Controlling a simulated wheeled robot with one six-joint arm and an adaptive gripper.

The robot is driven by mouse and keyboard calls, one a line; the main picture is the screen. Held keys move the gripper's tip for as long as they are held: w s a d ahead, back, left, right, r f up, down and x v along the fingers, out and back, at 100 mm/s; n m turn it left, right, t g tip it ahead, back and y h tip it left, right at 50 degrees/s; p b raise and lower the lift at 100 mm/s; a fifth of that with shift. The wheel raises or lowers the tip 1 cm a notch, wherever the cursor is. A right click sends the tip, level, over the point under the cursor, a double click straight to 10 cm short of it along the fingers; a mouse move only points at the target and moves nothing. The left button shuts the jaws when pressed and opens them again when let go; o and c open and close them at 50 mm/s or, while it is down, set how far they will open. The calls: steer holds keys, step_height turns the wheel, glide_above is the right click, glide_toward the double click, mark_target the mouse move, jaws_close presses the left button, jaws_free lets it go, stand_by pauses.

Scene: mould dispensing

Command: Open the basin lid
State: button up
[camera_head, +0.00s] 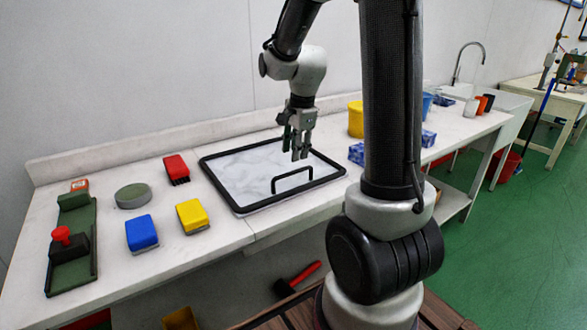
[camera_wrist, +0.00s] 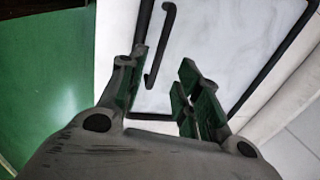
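The basin lid (camera_head: 240,172) is a white marbled panel with a black rim, lying flat and closed in the white counter. Its black bar handle (camera_head: 291,178) stands up near the lid's front right side. My gripper (camera_head: 298,150) hangs above the lid, behind the handle and apart from it in the head view. Its green-padded fingers are spread with nothing between them. In the wrist view the handle (camera_wrist: 160,50) runs past the left finger of my gripper (camera_wrist: 155,95), and the lid's marbled face (camera_wrist: 205,45) fills the space beyond.
Left of the lid are blue (camera_head: 141,233), yellow (camera_head: 192,215) and red (camera_head: 176,168) blocks, a round grey-green disc (camera_head: 133,195) and a green tool with a red knob (camera_head: 72,250). Right of it stand a yellow container (camera_head: 356,119) and blue patterned boxes (camera_head: 357,153). A wall runs behind.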

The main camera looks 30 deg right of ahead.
mark_target(292, 172)
steer(key=f, duration=0.3)
steer(key=w+f, duration=0.1)
steer(key=f, duration=0.3)
steer(key=shift+w+f, duration=0.1)
steer(key=shift+w, duration=0.1)
jaws_close()
